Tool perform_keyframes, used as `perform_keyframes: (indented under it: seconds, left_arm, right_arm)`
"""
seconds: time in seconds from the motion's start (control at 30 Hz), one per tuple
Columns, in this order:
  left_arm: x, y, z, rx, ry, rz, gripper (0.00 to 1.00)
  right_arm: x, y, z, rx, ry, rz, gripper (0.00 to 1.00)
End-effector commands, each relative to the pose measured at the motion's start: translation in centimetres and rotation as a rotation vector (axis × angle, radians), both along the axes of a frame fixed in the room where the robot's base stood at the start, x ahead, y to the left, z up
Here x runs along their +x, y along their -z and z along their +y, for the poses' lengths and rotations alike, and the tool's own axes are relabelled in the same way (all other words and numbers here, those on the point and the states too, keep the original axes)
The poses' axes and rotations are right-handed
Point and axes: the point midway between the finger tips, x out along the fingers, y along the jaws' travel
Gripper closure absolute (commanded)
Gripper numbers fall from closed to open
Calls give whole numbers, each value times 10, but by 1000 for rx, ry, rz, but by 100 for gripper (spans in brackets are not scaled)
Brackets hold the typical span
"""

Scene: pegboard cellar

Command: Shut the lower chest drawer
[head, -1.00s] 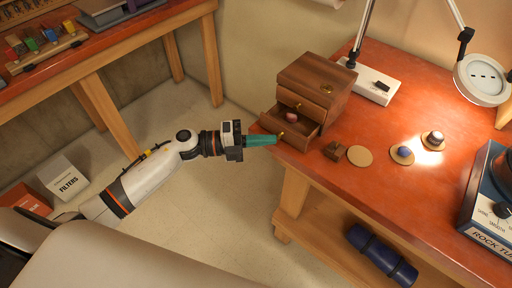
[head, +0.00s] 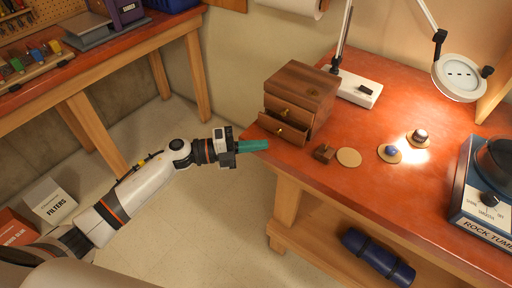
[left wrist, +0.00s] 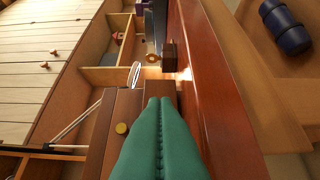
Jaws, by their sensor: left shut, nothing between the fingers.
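The small wooden chest (head: 305,85) stands near the left edge of the red workbench. My left gripper (head: 266,145), with green fingers, is shut and empty. Its tips are just left of and below the lower drawer's front; I cannot tell whether they touch. In the left wrist view the shut green fingers (left wrist: 160,100) lie beside wooden chest parts, with a brass knob (left wrist: 122,128) to their left. My right gripper is out of view.
On the bench right of the chest are a small brown wooden block (head: 324,152), an empty round disc (head: 349,157), two discs with stones (head: 390,152), a lamp base (head: 355,88) and a rock tumbler (head: 485,195). A blue roll (head: 378,256) lies on the shelf below.

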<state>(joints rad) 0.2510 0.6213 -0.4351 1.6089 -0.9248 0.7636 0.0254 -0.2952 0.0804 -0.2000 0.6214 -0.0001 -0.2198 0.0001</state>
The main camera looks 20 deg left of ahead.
Motion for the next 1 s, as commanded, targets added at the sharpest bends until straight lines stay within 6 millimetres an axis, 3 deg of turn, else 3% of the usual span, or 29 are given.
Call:
perform_keyframes:
  seconds: [0.27, 0.5, 0.67, 0.83, 1.0]
  left_arm:
    - [-14, 3, 34, 4, -2, 2, 100]
    - [-32, 3, 71, 5, 0, 1, 100]
    - [-40, 2, 88, 1, 0, 2, 100]
    - [-40, -11, 83, -34, -51, -39, 100]
    - [-34, -47, 58, -128, -298, -134, 100]
  right_arm:
    - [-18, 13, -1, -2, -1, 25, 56]
    - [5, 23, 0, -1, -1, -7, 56]
    - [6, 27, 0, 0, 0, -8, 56]
    - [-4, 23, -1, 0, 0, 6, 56]
    - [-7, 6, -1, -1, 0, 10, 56]
